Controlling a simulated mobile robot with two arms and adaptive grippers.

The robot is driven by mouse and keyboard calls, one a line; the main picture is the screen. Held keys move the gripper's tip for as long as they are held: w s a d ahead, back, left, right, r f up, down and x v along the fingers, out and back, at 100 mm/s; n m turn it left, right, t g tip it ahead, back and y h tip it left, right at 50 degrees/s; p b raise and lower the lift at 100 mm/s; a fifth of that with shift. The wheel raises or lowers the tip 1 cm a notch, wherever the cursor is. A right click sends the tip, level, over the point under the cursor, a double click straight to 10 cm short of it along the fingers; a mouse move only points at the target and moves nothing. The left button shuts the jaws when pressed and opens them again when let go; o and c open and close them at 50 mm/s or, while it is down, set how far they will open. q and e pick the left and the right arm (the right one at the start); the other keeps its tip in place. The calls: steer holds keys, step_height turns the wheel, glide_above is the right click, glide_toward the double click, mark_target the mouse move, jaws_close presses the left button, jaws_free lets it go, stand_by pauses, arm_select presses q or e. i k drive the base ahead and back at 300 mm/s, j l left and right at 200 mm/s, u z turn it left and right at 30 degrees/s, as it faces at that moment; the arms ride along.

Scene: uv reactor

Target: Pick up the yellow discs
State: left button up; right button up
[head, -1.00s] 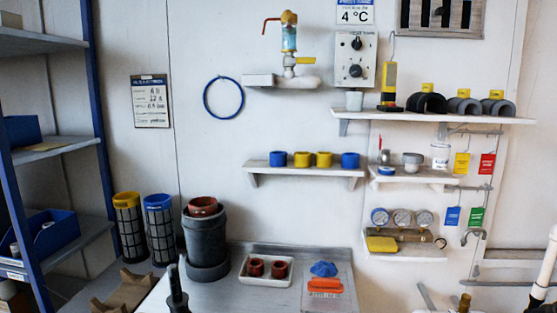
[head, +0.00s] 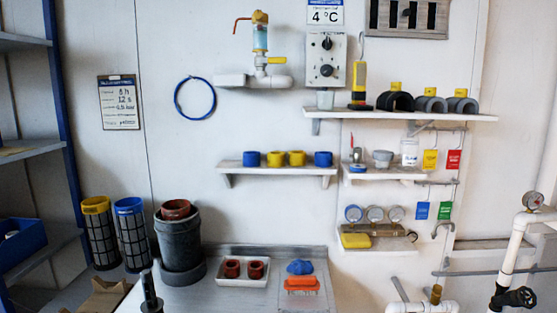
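Two yellow discs, the left one (head: 274,159) and the right one (head: 297,158), stand side by side on a small white wall shelf (head: 277,170) in the head view. They look like short thick caps. A blue one (head: 251,159) stands to their left and another blue one (head: 323,159) to their right. Nothing covers the yellow discs. Neither of my grippers shows in the head view.
Below the shelf is a grey bench with a white tray (head: 220,276) of red-brown parts, a blue lump (head: 300,267), an orange item (head: 301,283) and a dark upright rod (head: 150,291). A grey cylinder (head: 180,245) stands left. White pipes (head: 511,255) with a valve stand right.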

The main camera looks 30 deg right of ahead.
mark_target(297, 158)
steer(key=i+j+z, duration=0.2)
steer(key=i, duration=0.3)
steer(key=i+j+z, duration=0.15)
steer(key=i+j, duration=0.3)
